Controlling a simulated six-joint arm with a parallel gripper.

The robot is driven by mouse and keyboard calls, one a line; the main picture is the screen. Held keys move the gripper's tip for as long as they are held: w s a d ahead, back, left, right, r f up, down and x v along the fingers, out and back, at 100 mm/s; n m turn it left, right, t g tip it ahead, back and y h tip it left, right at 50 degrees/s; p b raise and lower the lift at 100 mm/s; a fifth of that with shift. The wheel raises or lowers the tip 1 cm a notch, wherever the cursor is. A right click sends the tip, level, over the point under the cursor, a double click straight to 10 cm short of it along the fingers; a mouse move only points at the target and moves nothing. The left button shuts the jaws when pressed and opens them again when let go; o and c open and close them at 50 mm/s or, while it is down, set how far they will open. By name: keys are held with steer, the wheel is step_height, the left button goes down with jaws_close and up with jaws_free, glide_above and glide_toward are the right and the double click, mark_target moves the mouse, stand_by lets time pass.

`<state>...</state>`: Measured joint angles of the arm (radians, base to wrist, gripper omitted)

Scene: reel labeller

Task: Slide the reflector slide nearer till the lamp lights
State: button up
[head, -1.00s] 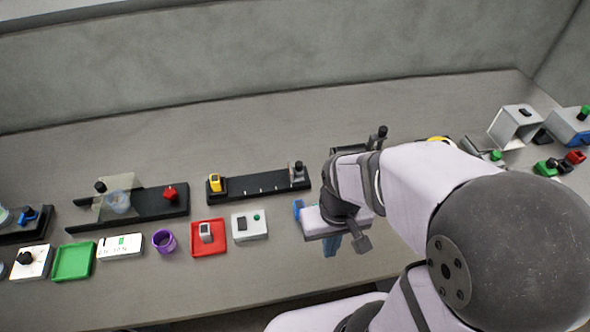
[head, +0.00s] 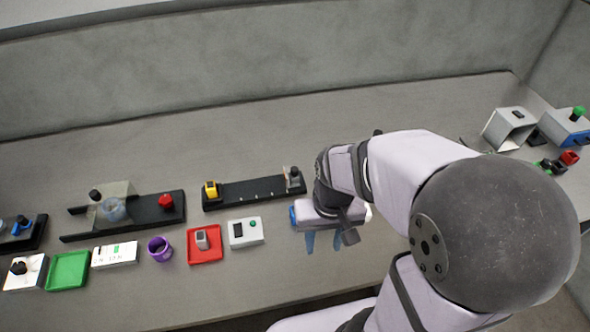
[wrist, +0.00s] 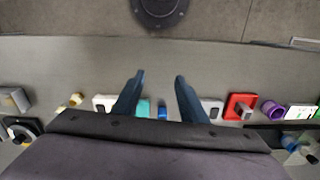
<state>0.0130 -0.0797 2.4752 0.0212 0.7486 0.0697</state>
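The reflector slide (head: 292,178) is a grey piece with a dark knob at the right end of a black rail (head: 245,194). A yellow sensor block (head: 211,189) stands at the rail's left end. A white box (head: 239,241) in front of the rail carries a small green lamp (head: 253,224); I cannot tell whether it is lit. My gripper (head: 323,240) is open and empty, in front and to the right of the slide, apart from it. Its two blue fingers also show spread in the wrist view (wrist: 158,75). The slide is not visible in the wrist view.
A red tray (head: 190,258) with a grey piece and a purple cup (head: 160,249) lie left of the white box. Another black rail with a red knob (head: 166,202) is farther left. The table's front strip is clear.

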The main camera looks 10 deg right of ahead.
steer(key=w+d+m+y+b, duration=0.1)
steer(key=w+m+y+b, duration=0.1)
steer(key=w+m, duration=1.2)
steer(key=m+y+b, duration=0.2)
steer(key=m, duration=0.3)
glide_toward(296, 169)
steer(key=f, duration=0.1)
steer(key=shift+t, duration=0.4)
steer(key=shift+s+p+x, duration=0.15)
steer(key=shift+p+x, duration=0.55)
steer(key=shift+x, duration=1.2)
steer(key=shift+s+p+x, duration=0.1)
steer(key=shift+p+x, duration=0.55)
steer(key=shift+x, duration=1.25)
steer(key=shift+a, duration=0.2)
